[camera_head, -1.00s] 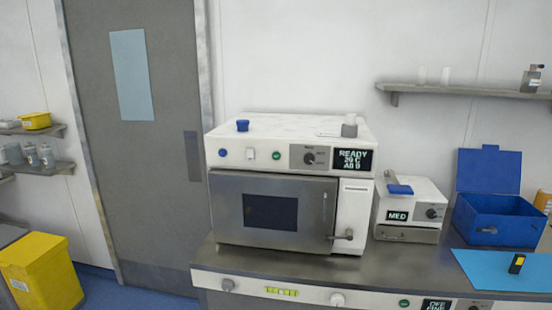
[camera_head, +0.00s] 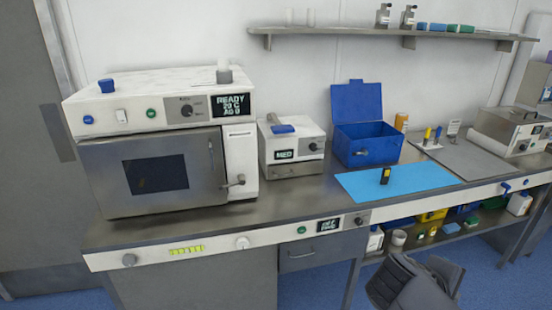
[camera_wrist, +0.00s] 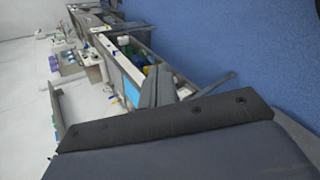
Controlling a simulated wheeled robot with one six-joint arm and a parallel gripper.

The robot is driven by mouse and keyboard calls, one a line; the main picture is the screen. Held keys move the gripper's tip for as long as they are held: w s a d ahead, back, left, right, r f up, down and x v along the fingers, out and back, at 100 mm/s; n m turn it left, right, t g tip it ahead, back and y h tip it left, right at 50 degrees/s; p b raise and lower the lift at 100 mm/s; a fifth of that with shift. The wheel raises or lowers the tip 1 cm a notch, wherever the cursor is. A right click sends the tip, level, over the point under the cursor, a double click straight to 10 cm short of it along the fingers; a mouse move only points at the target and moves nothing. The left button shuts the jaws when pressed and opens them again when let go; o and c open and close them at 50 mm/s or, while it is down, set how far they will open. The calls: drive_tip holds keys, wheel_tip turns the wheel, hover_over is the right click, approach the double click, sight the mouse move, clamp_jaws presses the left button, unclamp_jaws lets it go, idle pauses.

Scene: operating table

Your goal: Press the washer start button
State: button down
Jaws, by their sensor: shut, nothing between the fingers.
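A white and steel front-loading machine (camera_head: 240,150), which looks like the washer, stands on the left of the counter. Its door (camera_head: 155,172) has a dark window and looks shut. Its top panel holds a blue button (camera_head: 88,119), a green button (camera_head: 151,113), a dial (camera_head: 187,110) and a lit display (camera_head: 231,104) reading READY. Another green button (camera_head: 301,230) sits on the counter's front panel beside a small display (camera_head: 328,225). Button labels are too small to read. My gripper (camera_wrist: 158,84) is shut and empty; my dark arm shows low right in the head view, away from both buttons.
A small white device (camera_head: 291,152) marked MED, an open blue box (camera_head: 367,143) and a blue mat (camera_head: 410,180) with a black and yellow item (camera_head: 385,176) lie to the right on the counter. A shelf (camera_head: 340,30) hangs above. The floor in front is clear.

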drive_tip(key=w+r+n+t+h+b, duration=0.2)
drive_tip(key=w+r+n+t+h, duration=0.3)
drive_tip(key=w+r, duration=1)
drive_tip(key=w+a+n+h, duration=0.1)
drive_tip(key=n+h, duration=0.1)
drive_tip(key=shift+r+n+h+b, duration=0.2)
drive_tip(key=shift+n+h+b, duration=0.1)
drive_tip(key=shift+n+h, duration=0.1)
